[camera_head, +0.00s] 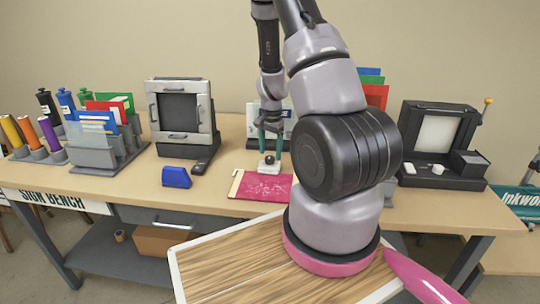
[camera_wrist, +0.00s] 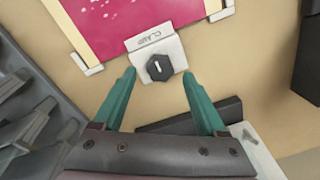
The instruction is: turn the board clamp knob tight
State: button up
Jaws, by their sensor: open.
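The board clamp knob (camera_wrist: 159,67) is black and six-sided with a white mark on its top. It sits on a pale plate (camera_wrist: 150,45) lettered "CLAMP", at the edge of a pink board (camera_wrist: 120,20). In the head view the knob (camera_head: 269,159) shows at the far edge of the pink board (camera_head: 262,187) on the bench. My gripper (camera_wrist: 162,78) has two green fingers, open, one on each side of the knob and apart from it. In the head view my gripper (camera_head: 270,150) points down over the knob.
A blue block (camera_head: 176,177) lies left of the board. A grey-framed machine (camera_head: 180,108) and a folder rack (camera_head: 95,155) stand further left. A black machine (camera_head: 436,140) stands at right. Bare bench (camera_head: 215,190) lies between the blue block and the board.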

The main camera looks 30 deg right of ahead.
notch_tip(320, 180, up, 9)
jog(key=shift+s+f, duration=0.15)
dwell(0.5)
notch_tip(320, 180, up, 10)
jog(key=n+t+y, duration=0.1)
jog(key=n+t, duration=0.1)
send_over(271, 157)
jog(key=s+a, duration=0.2)
jog(key=a, duration=0.3)
jog(key=s+a+r+n+t, duration=0.15)
jog(key=s+a+r, duration=0.25)
jog(key=r, duration=0.5)
jog(key=s+a+r+n+t, duration=0.1)
jog(key=s+a+r+n, duration=0.1)
jog(key=s+r, duration=0.3)
jog(key=s+a+r+n+t, duration=0.2)
jog(key=s+r, duration=0.3)
jog(key=s, duration=0.3)
jog(key=shift+s+a+r+n+y, duration=0.35)
jog(key=shift+s+a+y, duration=0.05)
jog(key=shift+a, duration=0.1)
